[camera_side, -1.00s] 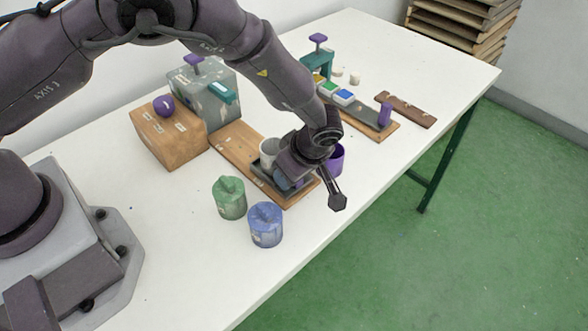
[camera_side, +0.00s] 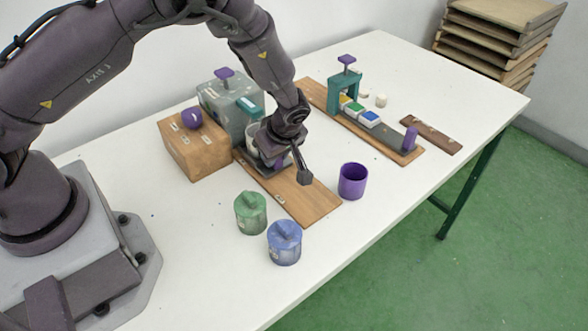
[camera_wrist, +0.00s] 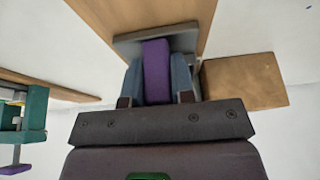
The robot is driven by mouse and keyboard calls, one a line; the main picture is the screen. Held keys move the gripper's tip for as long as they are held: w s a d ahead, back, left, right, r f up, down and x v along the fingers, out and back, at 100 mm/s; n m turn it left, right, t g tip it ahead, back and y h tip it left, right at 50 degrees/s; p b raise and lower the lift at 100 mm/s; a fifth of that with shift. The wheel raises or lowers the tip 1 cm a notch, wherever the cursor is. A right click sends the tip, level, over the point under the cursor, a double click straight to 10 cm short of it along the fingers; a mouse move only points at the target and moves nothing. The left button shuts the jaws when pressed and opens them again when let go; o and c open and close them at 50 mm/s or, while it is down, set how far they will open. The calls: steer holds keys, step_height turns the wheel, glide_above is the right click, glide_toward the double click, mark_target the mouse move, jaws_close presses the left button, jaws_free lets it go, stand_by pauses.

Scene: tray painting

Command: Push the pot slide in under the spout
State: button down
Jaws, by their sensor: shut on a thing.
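The pot slide (camera_side: 240,157) is a dark grey plate on a long wooden board (camera_side: 305,199). It sits at the board's far end, close against the grey box (camera_side: 218,118). The teal spout (camera_side: 250,106) sticks out from that box. A whitish pot (camera_side: 251,130) stands on the slide just below the spout in the side view, partly hidden by my wrist. My gripper (camera_side: 279,163) is shut on the slide's purple handle. In the wrist view the handle (camera_wrist: 157,72) is upright between both fingers, with the slide plate (camera_wrist: 127,46) around it; the pot is not visible there.
A wooden block (camera_side: 193,147) with a purple knob stands left of the slide. A green pot (camera_side: 250,213), a blue pot (camera_side: 284,243) and a purple cup (camera_side: 352,181) stand near the board's front end. A teal press station (camera_side: 344,92) stands behind.

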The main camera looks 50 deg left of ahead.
steer(key=shift+a, duration=0.6)
steer(key=shift+r, duration=0.1)
steer(key=c, duration=1)
jaws_free()
steer(key=shift+o, duration=0.2)
steer(key=shift+d, duration=0.1)
steer(key=shift+d+r, duration=0.2)
steer(key=shift+r, duration=0.25)
steer(key=v, duration=1.2)
